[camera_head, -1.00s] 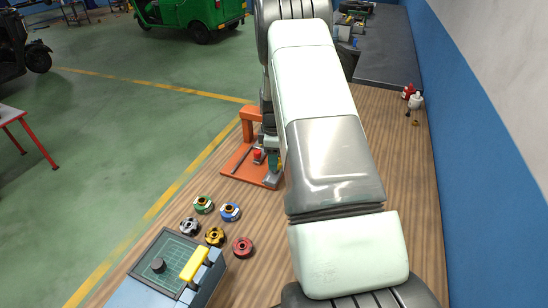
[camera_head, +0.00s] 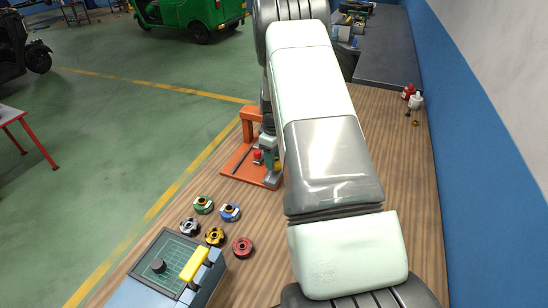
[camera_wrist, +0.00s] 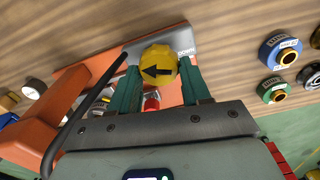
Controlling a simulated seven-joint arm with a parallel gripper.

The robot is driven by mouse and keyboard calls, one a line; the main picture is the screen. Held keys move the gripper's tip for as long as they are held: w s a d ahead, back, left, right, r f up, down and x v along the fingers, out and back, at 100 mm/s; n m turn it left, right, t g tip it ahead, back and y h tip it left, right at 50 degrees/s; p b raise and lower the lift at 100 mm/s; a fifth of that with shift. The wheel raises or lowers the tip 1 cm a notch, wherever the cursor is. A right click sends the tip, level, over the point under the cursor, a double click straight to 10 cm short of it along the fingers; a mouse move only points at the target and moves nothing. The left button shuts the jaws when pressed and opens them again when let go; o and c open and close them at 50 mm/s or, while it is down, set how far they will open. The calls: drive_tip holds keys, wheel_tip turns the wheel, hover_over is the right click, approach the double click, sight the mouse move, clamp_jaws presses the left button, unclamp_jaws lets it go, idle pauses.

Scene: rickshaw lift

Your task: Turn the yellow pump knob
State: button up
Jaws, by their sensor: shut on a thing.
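The yellow pump knob (camera_wrist: 157,62) is round and carries a black arrow that points left in the wrist view. It sits on the grey end plate of the orange pump (camera_wrist: 75,92), beside a "DOWN" label. My gripper (camera_wrist: 159,70) has its two green fingers on either side of the knob and is shut on it. In the head view the orange pump (camera_head: 236,162) stands on the wooden bench, with my gripper (camera_head: 269,152) at its right side.
Several round coloured parts, including a blue one (camera_head: 230,211) and a red one (camera_head: 243,247), lie in front of the pump. A grid-topped box with a yellow handle (camera_head: 194,264) is nearer. Small red and white bottles (camera_head: 416,101) stand by the blue wall (camera_head: 455,140).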

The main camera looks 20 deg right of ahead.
drive_tip(key=m, duration=0.3)
drive_tip(key=shift+d+m, duration=0.1)
drive_tip(key=shift+m, duration=0.3)
drive_tip(key=m, duration=0.4)
drive_tip(key=shift+d+m, duration=0.1)
drive_tip(key=shift+m, duration=0.2)
drive_tip(key=m, duration=0.7)
drive_tip(key=shift+s+d, duration=0.1)
drive_tip(key=m, duration=0.3)
drive_tip(key=shift+m, duration=0.4)
drive_tip(key=m, duration=0.4)
drive_tip(key=shift+s, duration=0.1)
drive_tip(key=m, duration=0.4)
drive_tip(key=shift+m, duration=0.4)
drive_tip(key=shift+s+m, duration=0.1)
drive_tip(key=shift+m, duration=1.4)
